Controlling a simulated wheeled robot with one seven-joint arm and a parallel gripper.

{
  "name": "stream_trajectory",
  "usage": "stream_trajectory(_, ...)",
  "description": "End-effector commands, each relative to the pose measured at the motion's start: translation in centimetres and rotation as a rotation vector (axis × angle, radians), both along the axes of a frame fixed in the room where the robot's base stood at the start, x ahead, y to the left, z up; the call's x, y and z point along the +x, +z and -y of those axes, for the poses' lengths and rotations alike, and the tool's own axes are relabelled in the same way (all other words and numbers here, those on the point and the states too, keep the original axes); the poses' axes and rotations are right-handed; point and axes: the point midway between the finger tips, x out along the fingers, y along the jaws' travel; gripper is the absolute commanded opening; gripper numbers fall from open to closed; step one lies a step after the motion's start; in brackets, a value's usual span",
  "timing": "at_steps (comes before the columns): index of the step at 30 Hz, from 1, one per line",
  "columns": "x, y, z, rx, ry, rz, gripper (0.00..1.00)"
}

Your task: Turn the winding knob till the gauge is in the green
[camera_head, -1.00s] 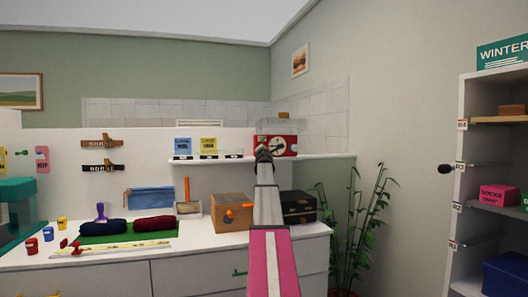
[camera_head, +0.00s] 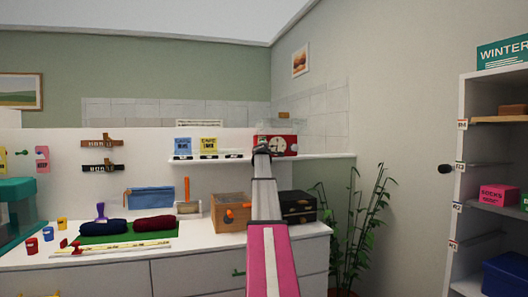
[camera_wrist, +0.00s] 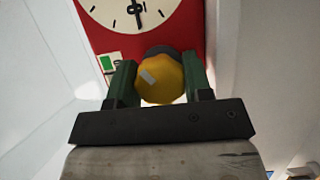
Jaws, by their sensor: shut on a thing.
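A red box-shaped clock (camera_head: 292,139) with a white dial stands on the wall shelf in the head view. In the wrist view its red front (camera_wrist: 190,35) fills the upper middle, with the lower part of the dial (camera_wrist: 128,12) at the top. A yellow knob (camera_wrist: 160,80) with a pale grey mark sits below the dial. My gripper (camera_wrist: 160,82) is shut on the knob, with a green finger on either side. A small white panel with a green patch (camera_wrist: 106,63) lies left of the knob, partly behind the left finger. I cannot make out a gauge pointer.
Blue and yellow cards (camera_head: 183,146) stand on the shelf (camera_head: 325,156) left of the clock. Below, a wooden box (camera_head: 230,208) and a black case (camera_head: 299,206) stand on the counter. The open wardrobe (camera_head: 460,200) is at the right. A plant (camera_head: 368,220) stands between.

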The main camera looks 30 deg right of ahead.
Motion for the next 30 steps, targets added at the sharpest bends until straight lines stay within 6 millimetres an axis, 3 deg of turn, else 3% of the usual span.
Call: stream_trajectory(30,-0.02,-0.15,0.13,0.941,-0.003,0.225,0.22)
